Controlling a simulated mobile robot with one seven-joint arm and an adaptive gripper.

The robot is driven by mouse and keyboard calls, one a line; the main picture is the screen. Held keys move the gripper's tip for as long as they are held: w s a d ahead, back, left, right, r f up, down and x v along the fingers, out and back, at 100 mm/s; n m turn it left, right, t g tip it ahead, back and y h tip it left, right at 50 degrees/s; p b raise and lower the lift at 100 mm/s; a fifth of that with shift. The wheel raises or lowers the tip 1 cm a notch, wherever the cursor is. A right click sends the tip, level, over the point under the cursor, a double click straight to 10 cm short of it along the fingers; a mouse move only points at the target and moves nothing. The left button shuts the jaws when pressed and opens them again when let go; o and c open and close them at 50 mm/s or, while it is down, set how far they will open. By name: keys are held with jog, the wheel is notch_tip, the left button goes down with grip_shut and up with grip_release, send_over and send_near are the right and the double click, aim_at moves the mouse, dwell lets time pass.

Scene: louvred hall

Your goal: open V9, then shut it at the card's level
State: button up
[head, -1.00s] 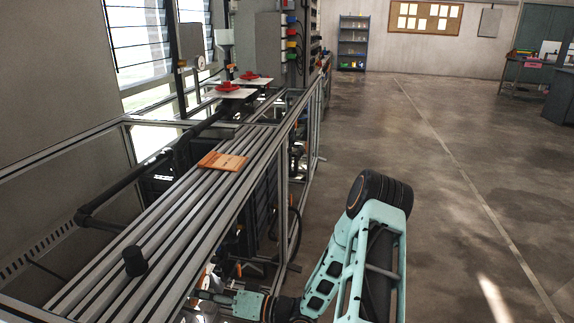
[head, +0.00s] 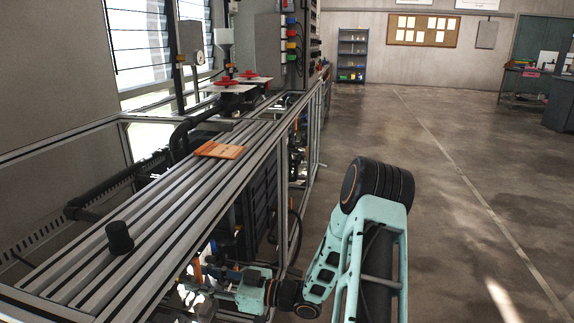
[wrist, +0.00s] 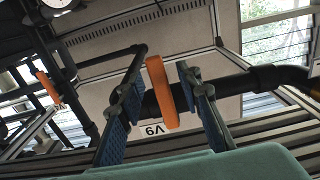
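In the wrist view an orange lever handle (wrist: 161,92) stands upright between the two blue finger pads of my gripper (wrist: 160,98), with a gap on each side. My gripper is open. A white label reading V9 (wrist: 153,130), upside down in this view, is just below the handle, on a dark pipe. In the head view my gripper (head: 196,284) is low beside the bench frame, partly hidden by it. An orange-brown card (head: 219,150) lies on the slatted bench top; its writing is too small to read.
Another orange handle (wrist: 48,88) is at the left of the wrist view. A black knob (head: 119,238) stands on the bench top (head: 170,190). Red handwheels (head: 228,81) are at its far end. The frame's posts are close to my arm; open floor lies to the right.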

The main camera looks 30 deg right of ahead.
jog(key=v, duration=0.7)
jog(key=shift+p, duration=0.4)
jog(key=v, duration=1.2)
